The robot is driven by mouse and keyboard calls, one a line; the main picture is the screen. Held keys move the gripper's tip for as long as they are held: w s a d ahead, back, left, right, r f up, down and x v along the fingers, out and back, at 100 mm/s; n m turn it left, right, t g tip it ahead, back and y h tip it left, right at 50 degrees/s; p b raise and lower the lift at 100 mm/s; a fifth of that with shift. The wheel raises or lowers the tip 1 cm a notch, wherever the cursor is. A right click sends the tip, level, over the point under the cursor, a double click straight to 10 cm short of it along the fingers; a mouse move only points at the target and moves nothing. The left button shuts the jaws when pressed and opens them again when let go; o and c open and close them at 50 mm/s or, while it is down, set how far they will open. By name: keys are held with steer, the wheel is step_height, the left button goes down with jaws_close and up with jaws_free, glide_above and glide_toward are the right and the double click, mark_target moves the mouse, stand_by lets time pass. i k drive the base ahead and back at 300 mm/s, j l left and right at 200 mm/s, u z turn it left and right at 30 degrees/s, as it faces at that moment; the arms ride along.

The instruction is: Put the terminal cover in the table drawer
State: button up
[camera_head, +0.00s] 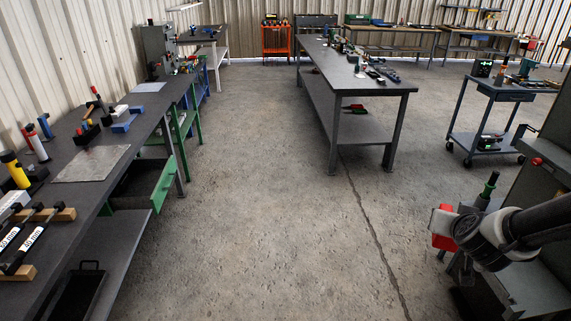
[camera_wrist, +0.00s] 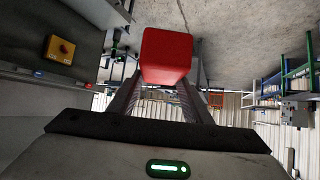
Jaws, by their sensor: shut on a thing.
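The terminal cover looks to be the red block (camera_wrist: 166,55) between my fingers in the wrist view. It also shows in the head view as a red piece (camera_head: 443,241) at the lower right. My gripper (camera_head: 450,226) is shut on it and holds it up over the floor, far from the left bench. The table drawer (camera_head: 164,184) has a green front and stands pulled out under the left workbench (camera_head: 136,103). Its dark inside shows in part.
A grey metal sheet, clamps and bottles lie on the left workbench. A long grey table (camera_head: 385,86) stands at the back centre and a blue cart (camera_head: 505,90) at the right. A machine cabinet (camera_head: 545,170) is close beside my arm. The concrete floor between is clear.

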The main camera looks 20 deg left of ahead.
mark_target(144, 188)
steer(key=i+j+u, duration=0.15)
steer(key=j+u, duration=0.35)
steer(key=i+j+u, duration=0.2)
steer(key=u, duration=0.3)
steer(key=i+j+u, duration=0.65)
steer(key=i, duration=0.25)
steer(key=i+j, duration=0.2)
steer(key=i, duration=0.15)
steer(key=i+j, duration=0.2)
steer(key=i, duration=0.2)
steer(key=i+j, duration=0.2)
steer(key=i, duration=0.15)
